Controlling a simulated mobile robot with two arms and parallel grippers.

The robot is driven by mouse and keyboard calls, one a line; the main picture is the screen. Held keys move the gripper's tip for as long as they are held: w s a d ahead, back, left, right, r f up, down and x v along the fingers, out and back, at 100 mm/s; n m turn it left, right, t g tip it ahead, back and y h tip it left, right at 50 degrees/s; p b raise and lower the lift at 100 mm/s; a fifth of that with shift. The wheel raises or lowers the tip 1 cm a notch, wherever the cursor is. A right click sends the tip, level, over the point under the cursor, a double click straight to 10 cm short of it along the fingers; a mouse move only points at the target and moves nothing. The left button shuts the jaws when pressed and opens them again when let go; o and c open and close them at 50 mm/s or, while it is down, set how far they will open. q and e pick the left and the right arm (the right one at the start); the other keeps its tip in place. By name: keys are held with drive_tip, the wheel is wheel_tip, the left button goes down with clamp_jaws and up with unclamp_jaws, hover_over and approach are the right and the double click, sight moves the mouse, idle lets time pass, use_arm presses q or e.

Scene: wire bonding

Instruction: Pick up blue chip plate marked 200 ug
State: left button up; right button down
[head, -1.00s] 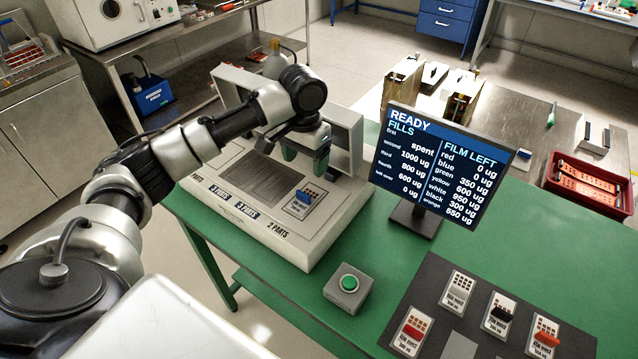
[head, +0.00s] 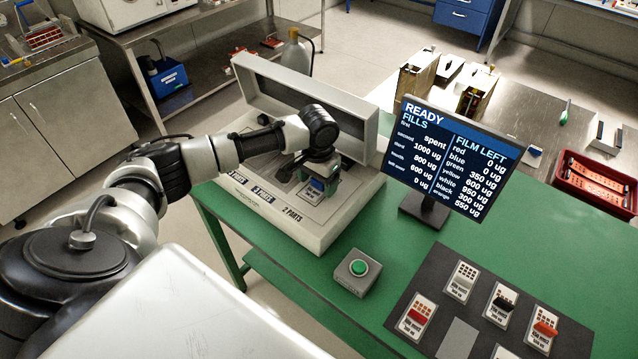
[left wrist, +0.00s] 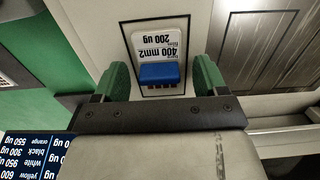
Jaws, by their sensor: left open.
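The blue chip plate (head: 316,187) lies in a black-outlined square on the pale machine's top, behind the "2 PARTS" label. In the left wrist view the plate (left wrist: 160,42) is white with a blue block and reads "400 mm2" and "200 ug", upside down. My left gripper (head: 320,178) is low over the plate and partly hides it in the head view. In the left wrist view the open green fingers of my left gripper (left wrist: 162,80) stand on either side of the plate's blue end, with gaps visible. My right gripper is in neither view.
The machine's raised frame (head: 300,100) stands behind my gripper. A screen (head: 450,158) reading "READY" stands to the right. A green button box (head: 358,270) is in front. A dark mat (head: 430,278) holds several other plates. Green table is bare between them.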

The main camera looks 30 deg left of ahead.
use_arm(q)
drive_tip(key=shift+r, duration=0.1)
drive_tip(key=c, duration=1)
